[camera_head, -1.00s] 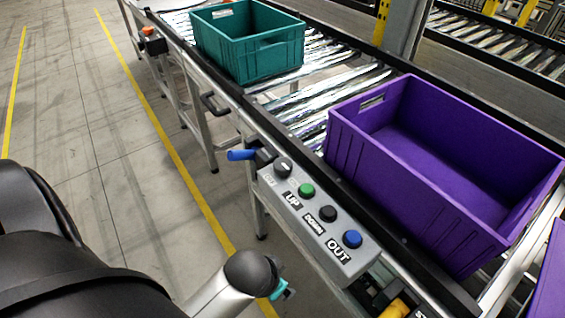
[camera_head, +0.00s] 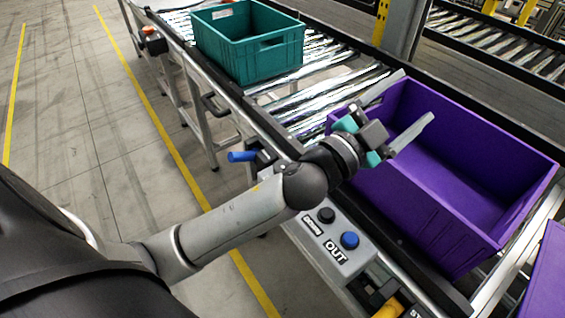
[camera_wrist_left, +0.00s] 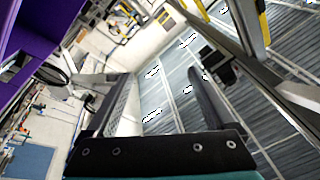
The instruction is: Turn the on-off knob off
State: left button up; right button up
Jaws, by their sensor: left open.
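The grey control box (camera_head: 345,262) is on the near side rail of the conveyor. Its lower part shows a black button (camera_head: 326,215) and a blue button (camera_head: 349,240) labelled OUT. The upper end, with the on-off knob and green button, is hidden behind my left arm. My left gripper (camera_head: 412,98) is open and empty, above the purple crate (camera_head: 440,225) and past the box. Its two spread fingers also show in the left wrist view (camera_wrist_left: 158,76), with nothing between them. My right gripper is not in view.
A teal crate (camera_head: 240,62) stands on the rollers farther back. A blue handle (camera_head: 242,156) sticks out from the rail left of the box. A red button (camera_head: 148,31) is on the rail at the far left. The floor at left is clear.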

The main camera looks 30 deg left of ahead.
pick_arm(q)
jog(key=s+d+r+m+g+h, duration=0.2)
jog(key=d+r+m+g+h, duration=0.2)
jog(key=d+m+h, duration=0.35)
jog(key=m+g+y, duration=1.1)
jog(key=g+y, duration=0.4)
send_near(283, 166)
notch_tip(283, 166, down, 9)
jog(key=shift+w+f+b, duration=0.15)
jog(key=shift+f+b, duration=0.05)
jog(key=shift+b, duration=0.2)
jog(key=shift+c, duration=0.2)
jog(key=c, duration=1.3)
